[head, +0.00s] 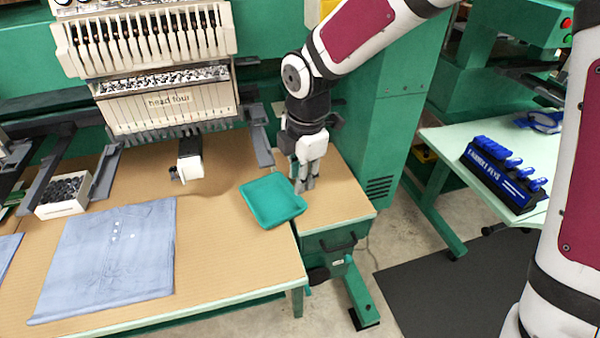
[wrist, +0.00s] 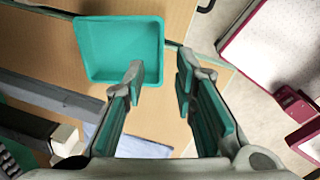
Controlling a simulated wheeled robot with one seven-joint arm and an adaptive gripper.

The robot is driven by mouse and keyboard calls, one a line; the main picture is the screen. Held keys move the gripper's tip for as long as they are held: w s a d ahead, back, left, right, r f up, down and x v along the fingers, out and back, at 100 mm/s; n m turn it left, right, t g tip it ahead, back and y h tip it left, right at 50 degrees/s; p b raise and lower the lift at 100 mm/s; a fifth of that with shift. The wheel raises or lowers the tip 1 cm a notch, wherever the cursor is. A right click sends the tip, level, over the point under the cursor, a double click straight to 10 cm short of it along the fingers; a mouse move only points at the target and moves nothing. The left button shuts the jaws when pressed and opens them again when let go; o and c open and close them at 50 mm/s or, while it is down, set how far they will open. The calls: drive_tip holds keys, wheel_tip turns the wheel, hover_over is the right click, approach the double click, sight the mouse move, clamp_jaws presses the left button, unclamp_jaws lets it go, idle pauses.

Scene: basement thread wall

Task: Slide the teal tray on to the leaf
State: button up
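The teal tray (head: 272,201) is a shallow square dish near the right end of the long wooden tabletop (head: 215,262). It reaches the seam with the small leaf (head: 340,205) on the right and seems to overlap it slightly. In the wrist view the tray (wrist: 121,48) lies just beyond the fingertips, and the seam passes by its corner. My gripper (head: 306,185) points down at the tray's right side, over the leaf. In the wrist view my gripper (wrist: 160,82) has its fingers apart with nothing between them. I cannot tell whether a finger touches the tray.
A blue-grey cloth (head: 108,258) lies left of the tray. A white box of dark pieces (head: 64,196) is farther left. The embroidery machine head (head: 160,70) overhangs the back. A separate table (head: 490,165) at right holds a rack of blue tools (head: 503,172). The leaf's front part is clear.

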drive_tip(key=f, duration=0.4)
drive_tip(key=w+f+b, duration=0.1)
drive_tip(key=f, duration=0.4)
drive_tip(key=a+f+b, duration=0.1)
drive_tip(key=f, duration=0.3)
drive_tip(key=shift+w+f, duration=0.25)
drive_tip(key=shift+w, duration=0.05)
drive_tip(key=shift+d, duration=0.1)
clamp_jaws()
